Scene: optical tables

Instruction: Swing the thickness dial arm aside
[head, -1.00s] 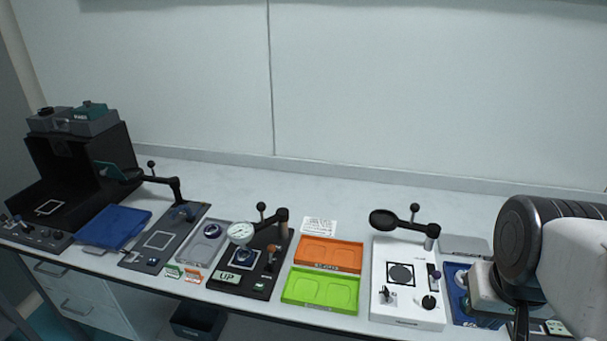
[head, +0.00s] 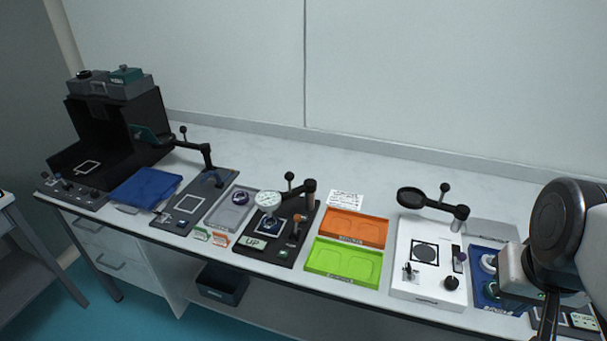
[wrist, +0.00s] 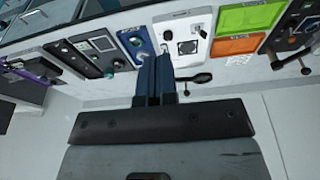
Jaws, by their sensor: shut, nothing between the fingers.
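The thickness dial (head: 268,201) is a round white-faced gauge on a black arm (head: 292,191). The arm runs from a post at the right, with a black ball knob (head: 289,177) above it. The dial hangs over a white-outlined square on a black base plate (head: 249,236) marked "UP". My gripper (head: 547,322) is at the lower right of the head view, far right of the dial. In the wrist view its two fingers (wrist: 155,62) are together and empty. The black base shows there at the upper right edge (wrist: 284,40); the dial face is not clear.
Orange (head: 346,228) and green (head: 343,263) trays lie right of the dial base. A white station (head: 403,275) with a black swing arm (head: 433,203) stands between them and my gripper. Another swing arm (head: 186,144) stands left. The strip along the wall is mostly clear.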

